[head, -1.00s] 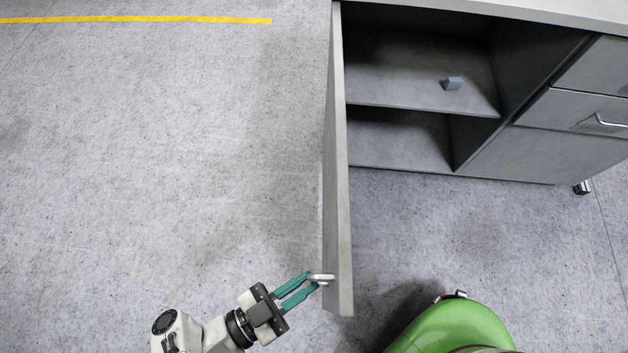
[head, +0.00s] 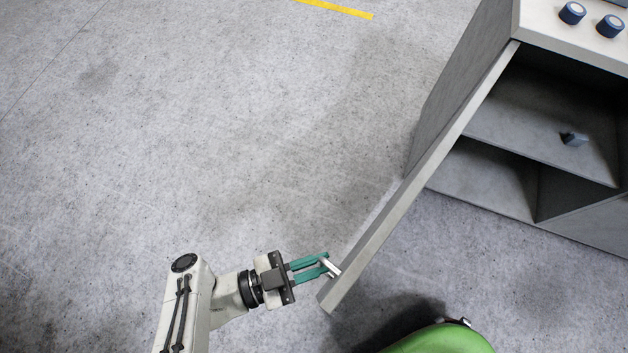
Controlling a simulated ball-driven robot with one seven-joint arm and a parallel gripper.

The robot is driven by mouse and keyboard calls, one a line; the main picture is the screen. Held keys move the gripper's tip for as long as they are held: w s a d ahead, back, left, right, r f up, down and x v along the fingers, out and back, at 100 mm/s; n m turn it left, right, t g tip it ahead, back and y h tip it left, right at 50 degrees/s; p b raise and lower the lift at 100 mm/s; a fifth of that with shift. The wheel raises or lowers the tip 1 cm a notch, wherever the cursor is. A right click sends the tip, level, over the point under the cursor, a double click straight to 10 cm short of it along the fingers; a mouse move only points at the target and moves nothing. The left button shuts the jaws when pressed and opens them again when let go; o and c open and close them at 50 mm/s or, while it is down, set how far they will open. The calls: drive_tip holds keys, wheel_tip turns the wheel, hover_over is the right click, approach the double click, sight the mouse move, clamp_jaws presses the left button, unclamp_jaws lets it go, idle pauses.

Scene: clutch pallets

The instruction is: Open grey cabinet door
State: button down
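The grey cabinet door (head: 410,195) stands wide open, swung out from the cabinet's left side toward me. Its silver handle (head: 331,268) is near the door's free end, on the outer face. My gripper (head: 325,264), with teal fingers, is at the handle from the left. The fingertips reach the handle, one finger on each side of it as far as I can see. The exact contact at the tips is too small to be sure of. The grey cabinet (head: 455,85) is at the upper right, its shelves exposed.
A small dark block (head: 574,139) sits on the upper shelf. Two dark blue round items (head: 572,13) stand on the cabinet top. My green base shows at the bottom. The floor left of the door is clear, with a yellow line (head: 335,8) far off.

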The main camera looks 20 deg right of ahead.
drive_tip(key=shift+w+d, duration=0.15)
drive_tip(key=shift+d, duration=0.25)
drive_tip(key=c, duration=1.2)
unclamp_jaws()
drive_tip(key=shift+o, duration=0.2)
drive_tip(key=shift+a, duration=0.1)
drive_tip(key=shift+a, duration=0.2)
drive_tip(key=a+b, duration=0.2)
drive_tip(key=a, duration=0.8)
drive_tip(key=shift+w+a, duration=0.15)
drive_tip(key=shift+w, duration=0.3)
drive_tip(key=shift+r, duration=0.1)
